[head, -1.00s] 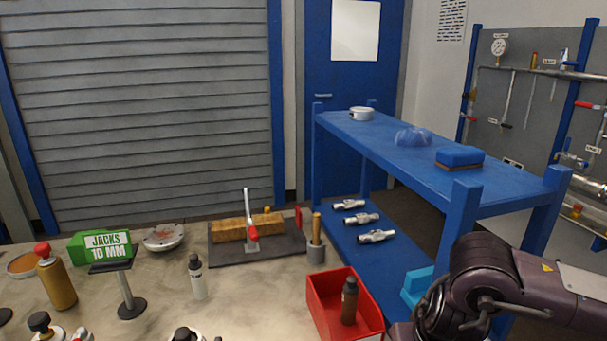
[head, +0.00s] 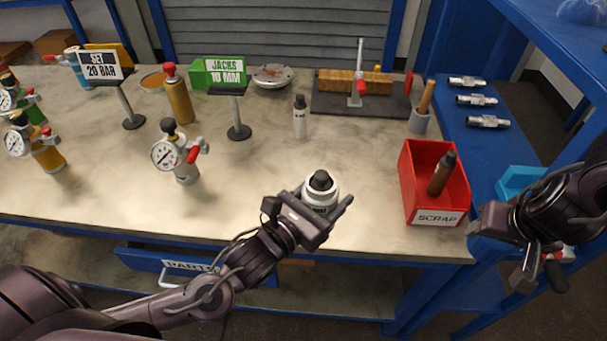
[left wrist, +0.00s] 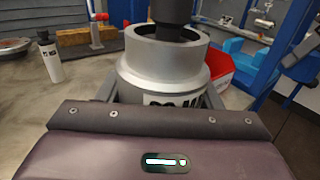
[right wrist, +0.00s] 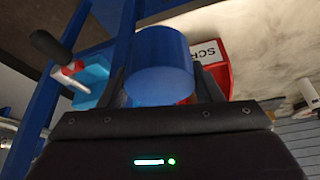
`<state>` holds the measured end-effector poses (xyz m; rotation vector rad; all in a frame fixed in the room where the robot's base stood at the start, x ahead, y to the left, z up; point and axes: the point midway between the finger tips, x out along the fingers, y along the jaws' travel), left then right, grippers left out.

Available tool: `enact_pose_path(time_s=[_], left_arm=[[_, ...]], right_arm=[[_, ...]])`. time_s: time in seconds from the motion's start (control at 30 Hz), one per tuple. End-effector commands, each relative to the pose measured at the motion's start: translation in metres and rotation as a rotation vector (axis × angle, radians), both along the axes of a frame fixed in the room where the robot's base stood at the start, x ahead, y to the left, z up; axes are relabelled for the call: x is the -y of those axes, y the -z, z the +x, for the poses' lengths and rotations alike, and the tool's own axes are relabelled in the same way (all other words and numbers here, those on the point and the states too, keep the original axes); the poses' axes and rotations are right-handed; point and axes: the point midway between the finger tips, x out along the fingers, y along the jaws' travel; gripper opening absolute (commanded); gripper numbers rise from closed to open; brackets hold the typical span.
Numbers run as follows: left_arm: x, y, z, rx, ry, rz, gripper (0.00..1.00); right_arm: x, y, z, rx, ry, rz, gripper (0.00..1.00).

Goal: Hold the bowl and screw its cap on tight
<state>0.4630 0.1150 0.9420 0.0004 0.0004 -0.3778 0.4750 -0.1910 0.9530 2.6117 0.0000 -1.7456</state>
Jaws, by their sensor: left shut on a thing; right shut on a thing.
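The bowl (head: 330,192) is a round white-grey vessel with a dark upright piece at its centre. It stands up near the bench's front edge. In the left wrist view the bowl (left wrist: 160,75) shows a metal rim, an open top and a partly visible label. My left gripper (head: 312,210) is shut on the bowl from the front. My right gripper (head: 540,272) is off the bench's right end, well apart from the bowl. It is shut on a blue cylinder (right wrist: 160,66), likely the cap. The head view does not show this cylinder clearly.
A red scrap bin (head: 407,190) with a brown bottle stands between the bowl and my right gripper. A gauge bottle (head: 185,165) and a small white bottle (head: 299,118) stand behind the bowl. A blue shelf rack (head: 560,75) is at right.

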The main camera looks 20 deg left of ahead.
Motion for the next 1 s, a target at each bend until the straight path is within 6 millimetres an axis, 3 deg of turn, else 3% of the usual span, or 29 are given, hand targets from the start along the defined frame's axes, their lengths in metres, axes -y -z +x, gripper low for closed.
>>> enact_pose_path(time_s=[0.13, 0.33, 0.8, 1.0], left_arm=[[0.033, 0.002, -0.003, 0.009, 0.165, 0.001, 0.12], [0.06, 0.007, -0.008, 0.007, 0.295, -0.001, 0.12], [0.065, 0.009, -0.009, 0.0, 0.322, -0.001, 0.12], [0.065, 0.008, -0.009, 0.002, 0.321, -0.002, 0.12]], right_arm=[[0.0, 0.0, 0.0, 0.0, 0.0, 0.0, 0.37], [0.0, 0.0, 0.0, 0.0, 0.0, 0.0, 0.37], [-0.001, 0.0, 0.0, 0.0, -0.009, 0.001, 0.37], [-0.017, -0.005, 0.004, 0.001, -0.189, 0.002, 0.37]])
